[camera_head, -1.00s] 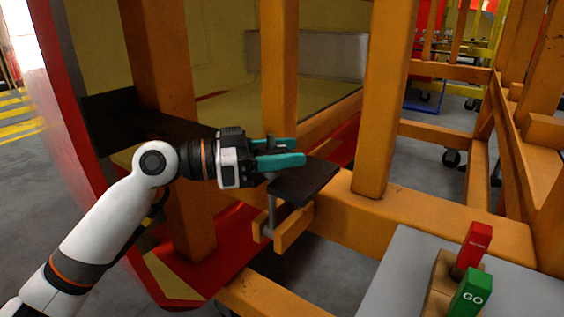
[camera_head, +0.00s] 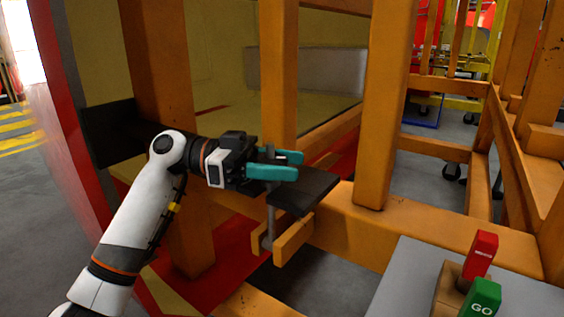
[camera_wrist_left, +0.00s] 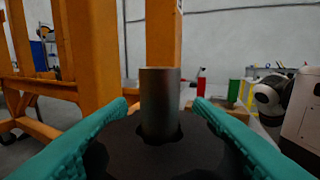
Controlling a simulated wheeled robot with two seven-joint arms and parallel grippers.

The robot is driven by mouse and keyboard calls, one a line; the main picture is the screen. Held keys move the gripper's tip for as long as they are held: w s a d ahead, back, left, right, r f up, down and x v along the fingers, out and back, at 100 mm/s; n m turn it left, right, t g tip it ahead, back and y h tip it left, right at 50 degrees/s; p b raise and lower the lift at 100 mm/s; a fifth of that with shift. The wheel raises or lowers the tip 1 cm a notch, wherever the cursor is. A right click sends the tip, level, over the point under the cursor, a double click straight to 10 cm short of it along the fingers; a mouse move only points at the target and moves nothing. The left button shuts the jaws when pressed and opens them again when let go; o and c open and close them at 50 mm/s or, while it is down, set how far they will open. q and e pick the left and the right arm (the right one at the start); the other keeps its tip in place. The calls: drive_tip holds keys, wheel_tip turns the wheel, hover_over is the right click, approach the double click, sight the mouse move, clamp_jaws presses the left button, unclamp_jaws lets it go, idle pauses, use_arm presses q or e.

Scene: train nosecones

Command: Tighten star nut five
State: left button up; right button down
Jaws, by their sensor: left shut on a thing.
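My left gripper (camera_head: 277,166) has teal fingers and reaches in from the left above a black plate (camera_head: 312,190) on the orange frame. In the left wrist view its fingers (camera_wrist_left: 163,112) are on both sides of a dark star nut (camera_wrist_left: 150,160), with the gripper shut on it. A grey metal bolt (camera_wrist_left: 160,103) stands upright through the nut's middle. Its lower shaft (camera_head: 271,222) shows beneath the plate in the head view. The nut is mostly hidden by the fingers there. My right gripper is not in view.
Orange posts (camera_head: 387,110) rise just behind and right of the plate. An orange bracket (camera_head: 293,240) is below it. A grey table (camera_head: 410,280) at lower right carries a red block (camera_head: 481,252) and a green GO block (camera_head: 481,298).

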use_arm(q)
drive_tip(key=shift+m+g, duration=0.3)
drive_tip(key=shift+g, duration=0.2)
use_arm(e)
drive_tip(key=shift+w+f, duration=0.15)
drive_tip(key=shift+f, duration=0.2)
use_arm(q)
drive_tip(key=o, duration=1)
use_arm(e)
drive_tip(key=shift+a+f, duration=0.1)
use_arm(q)
drive_tip(key=v, duration=0.7)
drive_tip(key=shift+w+a+r, duration=0.1)
drive_tip(key=shift+a, duration=0.15)
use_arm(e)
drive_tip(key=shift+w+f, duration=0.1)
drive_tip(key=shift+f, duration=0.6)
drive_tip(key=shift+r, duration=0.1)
